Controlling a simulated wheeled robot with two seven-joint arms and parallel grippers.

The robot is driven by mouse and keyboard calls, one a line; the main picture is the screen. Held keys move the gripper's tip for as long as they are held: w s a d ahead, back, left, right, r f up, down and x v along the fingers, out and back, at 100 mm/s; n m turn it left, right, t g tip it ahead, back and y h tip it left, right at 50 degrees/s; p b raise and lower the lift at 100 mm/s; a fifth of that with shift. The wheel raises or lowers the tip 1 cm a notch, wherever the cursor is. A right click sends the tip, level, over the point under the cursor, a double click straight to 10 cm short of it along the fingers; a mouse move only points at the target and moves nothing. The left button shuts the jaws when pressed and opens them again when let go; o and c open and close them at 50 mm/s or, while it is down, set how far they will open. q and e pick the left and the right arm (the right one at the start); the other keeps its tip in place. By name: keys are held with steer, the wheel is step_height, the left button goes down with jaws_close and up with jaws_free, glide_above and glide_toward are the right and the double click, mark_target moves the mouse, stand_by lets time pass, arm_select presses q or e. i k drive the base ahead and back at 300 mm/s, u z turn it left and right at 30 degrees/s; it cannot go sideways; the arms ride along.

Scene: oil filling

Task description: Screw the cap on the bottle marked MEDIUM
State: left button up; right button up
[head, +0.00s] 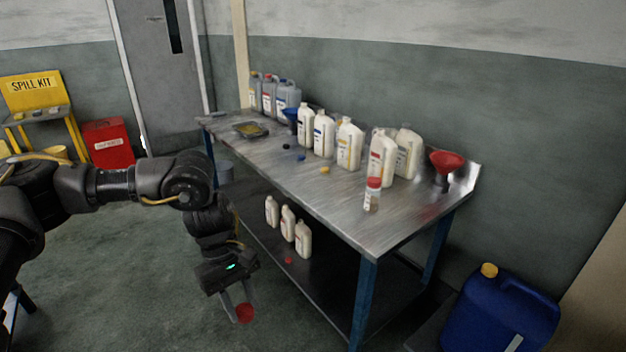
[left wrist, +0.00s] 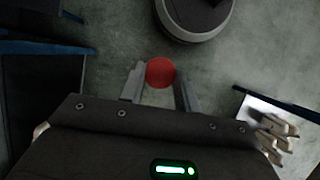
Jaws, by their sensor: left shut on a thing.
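My left gripper (head: 236,300) is shut on a red cap (head: 245,313) and holds it low, in front of the workbench (head: 345,222). In the left wrist view the red cap (left wrist: 160,72) sits between the fingertips. Several white bottles stand on the bench top, among them a front one (head: 381,157), one beside a yellow-labelled one (head: 349,146) and one farther left (head: 323,134). Their label words are too small to read, so I cannot tell which is marked MEDIUM. My right gripper is not in view.
Loose black (head: 286,146), blue (head: 300,157) and yellow (head: 325,169) caps lie on the bench. A small red-topped bottle (head: 371,198) stands near its front edge, a red funnel (head: 445,164) at the right. The lower shelf holds white bottles (head: 288,224) and a red cap (head: 288,260).

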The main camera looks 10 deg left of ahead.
mark_target(382, 150)
steer(key=u, duration=0.15)
steer(key=k, duration=0.35)
steer(key=u, duration=0.8)
steer(key=i, duration=1.4)
steer(key=z, duration=0.85)
steer(key=i, duration=0.6)
steer(key=z, duration=0.75)
